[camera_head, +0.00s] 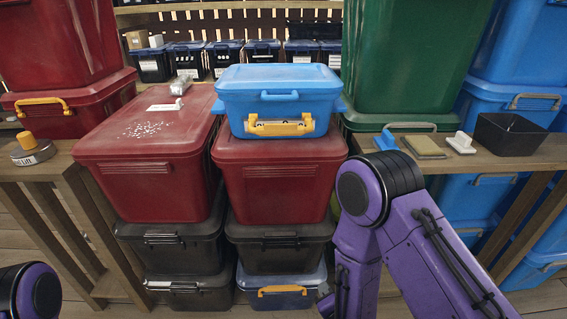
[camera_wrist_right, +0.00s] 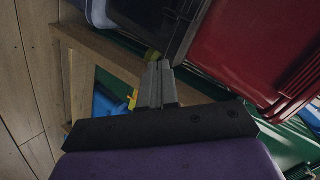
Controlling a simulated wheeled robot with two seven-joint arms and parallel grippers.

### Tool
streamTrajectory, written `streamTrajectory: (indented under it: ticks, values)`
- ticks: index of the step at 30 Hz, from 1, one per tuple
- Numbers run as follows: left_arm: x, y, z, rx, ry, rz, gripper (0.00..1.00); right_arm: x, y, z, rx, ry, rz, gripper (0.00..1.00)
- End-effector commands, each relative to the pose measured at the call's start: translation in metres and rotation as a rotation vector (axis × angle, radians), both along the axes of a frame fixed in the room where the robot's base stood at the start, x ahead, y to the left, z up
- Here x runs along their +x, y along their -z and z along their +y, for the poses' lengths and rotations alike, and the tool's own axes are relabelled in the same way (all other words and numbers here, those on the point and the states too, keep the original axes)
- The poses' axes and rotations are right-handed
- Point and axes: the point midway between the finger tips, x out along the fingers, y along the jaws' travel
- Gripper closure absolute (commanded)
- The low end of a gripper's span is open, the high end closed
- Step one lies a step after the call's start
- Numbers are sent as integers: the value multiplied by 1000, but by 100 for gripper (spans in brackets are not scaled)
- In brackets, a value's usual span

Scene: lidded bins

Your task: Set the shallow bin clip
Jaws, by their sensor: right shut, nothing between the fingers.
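The shallow bin (camera_head: 279,98) is light blue, with a closed lid and a blue front handle. It sits on a dark red lidded bin. Its yellow clip (camera_head: 281,126) is on the front face below the handle; whether it is latched I cannot tell. My right arm stands to the right of and below the bin, and my right gripper is low at the picture's bottom, mostly hidden by the arm. In the right wrist view my right gripper (camera_wrist_right: 158,68) is shut and empty, away from the clip. My left gripper is out of view.
Dark red bins (camera_head: 145,150) stand left, with black bins (camera_head: 279,245) below. A green bin (camera_head: 413,55) stands behind right. A wooden bench (camera_head: 480,158) at right holds a black tray (camera_head: 509,132), a sponge and a white-handled brush. Space before the shallow bin's front is clear.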

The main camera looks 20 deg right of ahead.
Motion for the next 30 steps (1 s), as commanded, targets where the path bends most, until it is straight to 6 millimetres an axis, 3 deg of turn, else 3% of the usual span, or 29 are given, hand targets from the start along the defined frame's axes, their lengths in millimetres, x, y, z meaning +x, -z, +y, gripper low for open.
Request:
streamTrajectory:
  ticks: [1, 3, 6, 9, 12, 15, 24, 30]
  values:
    - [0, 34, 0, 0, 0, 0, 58, 40, -27, 23, 210, 44, -263, 100]
    - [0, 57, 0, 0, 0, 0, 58, 71, -95, 52, 601, 68, -618, 100]
    - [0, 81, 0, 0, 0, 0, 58, 76, -178, 79, 1163, -3, -970, 100]
    - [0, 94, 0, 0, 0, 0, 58, 63, -227, 92, 1595, -115, -1134, 100]
    - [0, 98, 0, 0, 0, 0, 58, 54, -251, 96, 1837, -192, -1189, 100]
    - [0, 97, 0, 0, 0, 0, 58, 50, -260, 97, 1916, -216, -1200, 100]
    - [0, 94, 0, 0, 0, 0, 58, 53, -263, 95, 1913, -210, -1203, 100]
    - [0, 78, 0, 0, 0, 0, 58, 74, -286, 88, 1914, -207, -1207, 100]
